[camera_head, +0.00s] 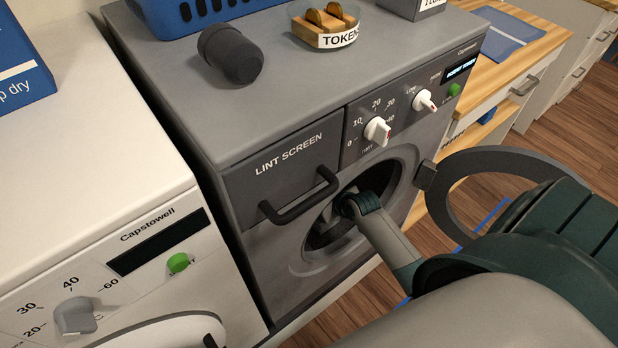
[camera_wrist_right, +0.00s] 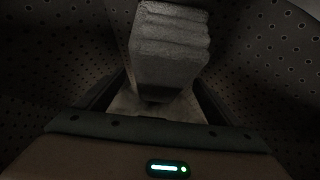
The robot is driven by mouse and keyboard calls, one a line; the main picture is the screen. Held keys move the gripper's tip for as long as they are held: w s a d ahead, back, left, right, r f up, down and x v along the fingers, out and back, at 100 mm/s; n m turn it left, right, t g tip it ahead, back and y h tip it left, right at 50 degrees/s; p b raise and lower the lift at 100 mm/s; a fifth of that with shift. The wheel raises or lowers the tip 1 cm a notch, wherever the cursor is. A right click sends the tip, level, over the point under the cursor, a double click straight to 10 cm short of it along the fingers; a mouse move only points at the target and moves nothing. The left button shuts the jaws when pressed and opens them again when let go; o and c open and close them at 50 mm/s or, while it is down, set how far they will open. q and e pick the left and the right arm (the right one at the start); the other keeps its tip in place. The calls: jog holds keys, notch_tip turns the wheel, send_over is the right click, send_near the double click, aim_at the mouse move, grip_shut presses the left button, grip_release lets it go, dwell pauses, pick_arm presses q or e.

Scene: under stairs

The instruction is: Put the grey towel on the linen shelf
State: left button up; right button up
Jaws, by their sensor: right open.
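The grey towel (camera_wrist_right: 170,42) is a folded, layered block inside the perforated drum in the right wrist view. It lies ahead of my open right gripper (camera_wrist_right: 160,84), whose dark fingers are on either side of its near end. Whether they touch it I cannot tell. In the head view my right arm reaches through the round opening of the grey dryer (camera_head: 340,235), and the gripper and towel are hidden inside. My left gripper is not in view. I cannot identify the linen shelf for sure.
The dryer's round door (camera_head: 465,170) stands open to the right, close to my arm. A dark cup (camera_head: 231,54), a token dish (camera_head: 325,25) and a blue basket (camera_head: 195,14) are on top. A white washer (camera_head: 90,170) stands left; a wooden-topped unit (camera_head: 545,40) stands right.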

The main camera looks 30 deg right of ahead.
jog(key=shift+x, duration=2.65)
jog(key=shift+a, duration=0.15)
jog(key=shift+r, duration=0.1)
jog(key=c, duration=1.3)
